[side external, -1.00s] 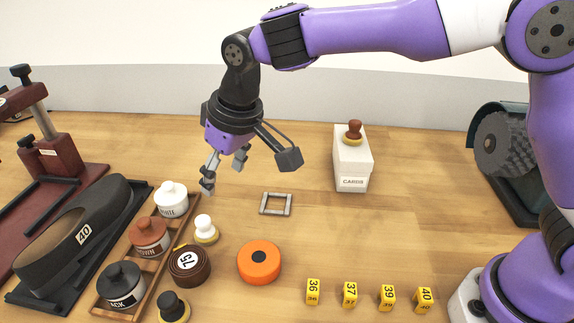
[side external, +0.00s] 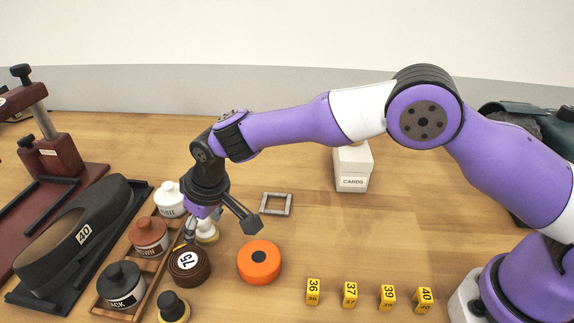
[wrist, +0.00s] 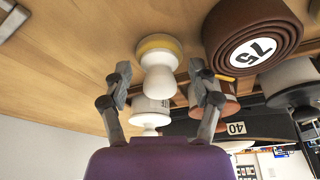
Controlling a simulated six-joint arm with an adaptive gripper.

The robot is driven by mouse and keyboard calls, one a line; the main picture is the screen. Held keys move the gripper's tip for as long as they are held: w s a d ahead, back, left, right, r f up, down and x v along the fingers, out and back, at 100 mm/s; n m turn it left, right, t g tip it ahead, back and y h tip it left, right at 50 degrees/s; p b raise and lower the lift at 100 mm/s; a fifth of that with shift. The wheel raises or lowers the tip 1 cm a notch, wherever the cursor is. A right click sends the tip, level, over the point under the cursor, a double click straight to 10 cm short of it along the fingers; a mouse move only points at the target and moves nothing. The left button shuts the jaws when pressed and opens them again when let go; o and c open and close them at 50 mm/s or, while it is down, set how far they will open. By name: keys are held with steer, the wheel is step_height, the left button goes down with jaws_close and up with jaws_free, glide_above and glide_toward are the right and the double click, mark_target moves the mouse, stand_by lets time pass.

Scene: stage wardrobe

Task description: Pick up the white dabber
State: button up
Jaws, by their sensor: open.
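The white dabber (side external: 208,231) stands upright on the table, a white knob on a yellow-rimmed base, just right of the bottle rack. My gripper (side external: 202,224) is low over it, pointing down, and partly hides it in the side view. In the wrist view, the white dabber (wrist: 158,72) shows between the two spread fingertips of my gripper (wrist: 160,82). Gaps show on both sides of its knob. My gripper is open and holds nothing.
A brown coiled tape marked 75 (side external: 189,266) lies close in front of the dabber. White (side external: 168,199), brown (side external: 149,236) and black (side external: 121,284) bottles stand left. An orange disc (side external: 259,262), small grey frame (side external: 277,204) and black dabber (side external: 173,307) are near.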

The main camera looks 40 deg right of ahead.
steer(key=c, duration=0.7)
steer(key=shift+c, duration=0.2)
